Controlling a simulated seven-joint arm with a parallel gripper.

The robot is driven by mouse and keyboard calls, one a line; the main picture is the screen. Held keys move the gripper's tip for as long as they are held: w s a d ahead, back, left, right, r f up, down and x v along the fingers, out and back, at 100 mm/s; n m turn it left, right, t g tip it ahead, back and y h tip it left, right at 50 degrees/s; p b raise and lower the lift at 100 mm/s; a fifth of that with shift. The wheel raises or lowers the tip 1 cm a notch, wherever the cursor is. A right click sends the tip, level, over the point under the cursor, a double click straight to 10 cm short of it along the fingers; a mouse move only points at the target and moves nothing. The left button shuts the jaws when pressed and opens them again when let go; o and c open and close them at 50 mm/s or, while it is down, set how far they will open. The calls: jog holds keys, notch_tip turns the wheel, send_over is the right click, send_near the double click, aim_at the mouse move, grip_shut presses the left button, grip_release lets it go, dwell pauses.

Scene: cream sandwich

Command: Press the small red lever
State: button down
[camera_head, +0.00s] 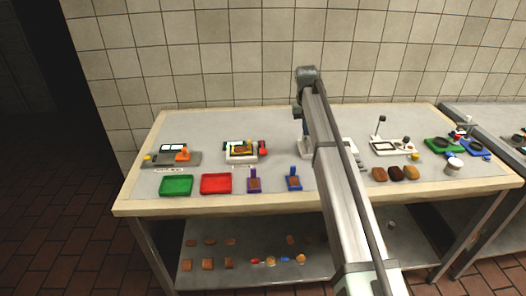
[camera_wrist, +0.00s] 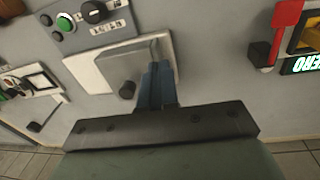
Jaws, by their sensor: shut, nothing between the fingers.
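A small red lever (camera_wrist: 284,22) is at the top right of the wrist view, on a dark block beside a yellow frame (camera_wrist: 310,38). In the head view, red (camera_head: 262,147) shows at the right side of the white device (camera_head: 241,157) with the yellow frame. My gripper (camera_wrist: 157,72) has its blue fingers together and empty, over a pale plate with a grey block, well apart from the lever. In the head view, my arm hides most of the gripper.
A green tray (camera_head: 176,185) and a red tray (camera_head: 216,184) lie along the table's front left. A grey device with an orange part (camera_head: 182,154) stands behind them. Purple (camera_head: 254,185) and blue (camera_head: 293,184) holders stand right of the trays. A panel with knobs (camera_wrist: 88,22) is near my fingers.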

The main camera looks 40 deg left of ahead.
jog(key=g, duration=0.2)
send_near(263, 149)
jog(key=shift+s+a+r+n, duration=0.1)
jog(key=shift+s+r+n, duration=0.15)
jog(key=shift+r+n, duration=0.15)
jog(key=shift+f, duration=0.2)
jog(key=shift+s+d+f, duration=0.1)
jog(key=shift+d+f, duration=0.05)
jog(key=shift+f, duration=1.45)
jog(key=shift+s+d+f, duration=0.1)
jog(key=shift+d+f, duration=0.05)
jog(key=shift+f, duration=1.6)
